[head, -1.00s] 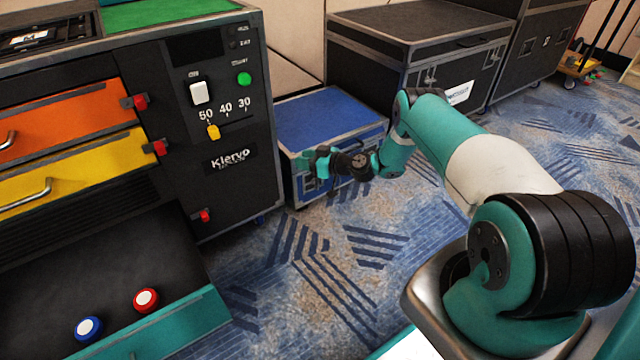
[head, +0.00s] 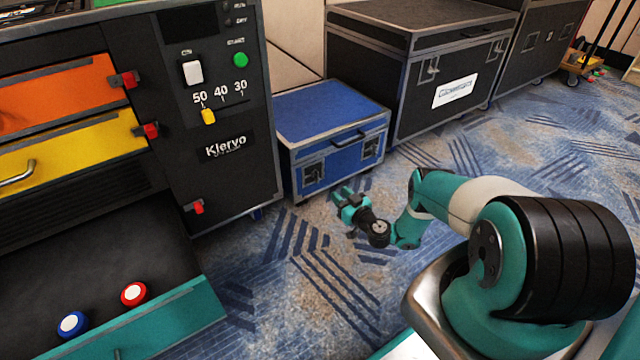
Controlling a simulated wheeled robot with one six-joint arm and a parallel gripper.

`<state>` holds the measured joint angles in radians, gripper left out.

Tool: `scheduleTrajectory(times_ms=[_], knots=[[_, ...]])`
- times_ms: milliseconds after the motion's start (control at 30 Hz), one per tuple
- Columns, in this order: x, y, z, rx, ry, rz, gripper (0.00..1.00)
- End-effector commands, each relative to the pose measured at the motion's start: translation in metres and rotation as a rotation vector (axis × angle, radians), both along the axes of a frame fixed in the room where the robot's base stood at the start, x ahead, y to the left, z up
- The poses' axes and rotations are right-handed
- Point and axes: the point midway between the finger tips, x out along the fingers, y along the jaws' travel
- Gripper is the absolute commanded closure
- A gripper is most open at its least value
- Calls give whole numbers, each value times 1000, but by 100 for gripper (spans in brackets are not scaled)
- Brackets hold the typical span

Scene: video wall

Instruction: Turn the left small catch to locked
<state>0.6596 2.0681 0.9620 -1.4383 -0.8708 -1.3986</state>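A blue case (head: 335,112) stands on the floor right of the black cabinet. Its front has a left catch (head: 313,175) and a right catch (head: 370,149), both small and dark; I cannot tell how either is turned. The cabinet also has small red catches: an upper one (head: 125,79) beside the orange drawer, a middle one (head: 150,130) beside the yellow drawer, and a lower one (head: 196,206). My gripper (head: 343,196) is in front of the blue case, low in the picture, apart from the left catch. It appears empty; its finger gap is too small to judge.
The cabinet's lowest drawer (head: 185,322) is pulled out, holding a blue-rimmed puck (head: 72,323) and a red-rimmed puck (head: 134,293). A yellow slider (head: 208,116) sits under 50. A big black case (head: 420,45) stands behind the blue case. Carpet in front is clear.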

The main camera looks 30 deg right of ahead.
Motion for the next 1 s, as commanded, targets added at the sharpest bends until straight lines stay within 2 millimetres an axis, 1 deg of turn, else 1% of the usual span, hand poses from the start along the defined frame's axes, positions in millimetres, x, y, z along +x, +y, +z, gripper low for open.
scheduleTrajectory(times_ms=[33,300,767,800,900,1000], knots=[[8,1,-7,-2,-2,3,67],[35,2,-7,0,-1,2,67],[65,3,-7,0,-1,2,67],[75,5,-5,-5,-4,6,67],[94,5,-3,-4,-5,4,67],[107,5,-3,-3,-2,4,67]])
